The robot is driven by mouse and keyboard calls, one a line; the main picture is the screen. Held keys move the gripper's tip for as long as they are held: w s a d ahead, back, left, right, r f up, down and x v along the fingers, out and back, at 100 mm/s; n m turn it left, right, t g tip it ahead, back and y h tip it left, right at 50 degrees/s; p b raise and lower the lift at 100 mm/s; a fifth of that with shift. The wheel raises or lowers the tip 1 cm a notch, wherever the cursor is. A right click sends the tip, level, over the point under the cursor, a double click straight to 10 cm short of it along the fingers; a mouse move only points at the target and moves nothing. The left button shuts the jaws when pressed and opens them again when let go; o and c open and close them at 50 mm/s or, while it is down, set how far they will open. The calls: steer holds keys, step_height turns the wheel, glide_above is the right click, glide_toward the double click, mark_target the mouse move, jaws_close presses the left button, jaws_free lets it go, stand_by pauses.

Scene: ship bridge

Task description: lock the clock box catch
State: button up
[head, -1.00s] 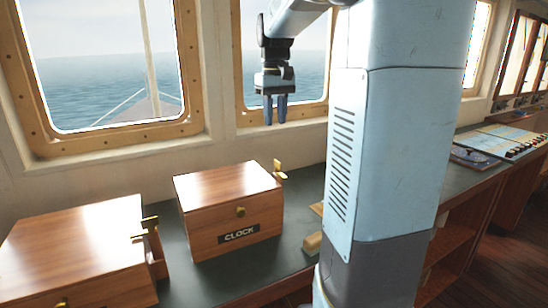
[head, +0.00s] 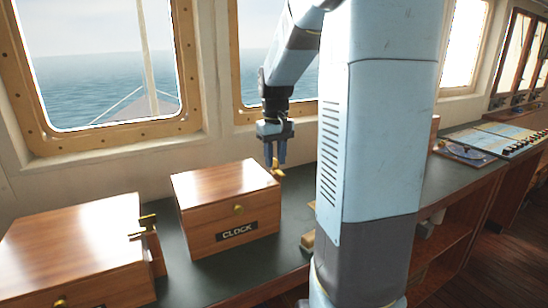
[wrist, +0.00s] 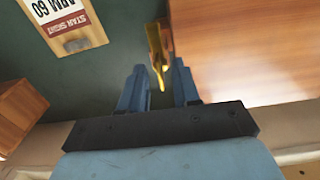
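The brass catch (head: 278,172) is on the box's right side, near the back. My gripper (head: 275,165) is open and points down at the catch. In the wrist view the box lid (wrist: 240,50) is at the right, and the brass catch (wrist: 158,48) lies in line with the gap between my fingers (wrist: 158,78). I cannot tell whether a finger touches it.
A second wooden box (head: 75,250) with a brass side catch (head: 147,222) stands at the left. A window wall rises behind the counter. My column hides part of the counter.

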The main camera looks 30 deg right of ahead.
steer(key=shift+c, duration=0.2)
jaws_close()
